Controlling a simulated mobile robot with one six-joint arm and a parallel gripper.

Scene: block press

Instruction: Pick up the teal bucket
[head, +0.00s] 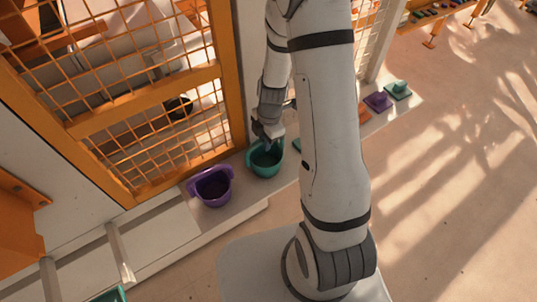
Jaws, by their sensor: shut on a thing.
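The teal bucket (265,163) stands on the pale ledge in front of the orange mesh fence, left of my arm. Its dark inside faces up. My gripper (267,140) points down at the bucket's back rim, and its jaws are shut on the bucket. The fingertips overlap the rim and are partly hidden. I cannot tell whether the bucket is clear of the ledge.
A purple bucket (212,187) stands just left of the teal one. Purple (379,101) and teal (398,89) pieces lie on the ledge at the right. The orange mesh fence (150,130) rises close behind. Open floor (450,200) lies right.

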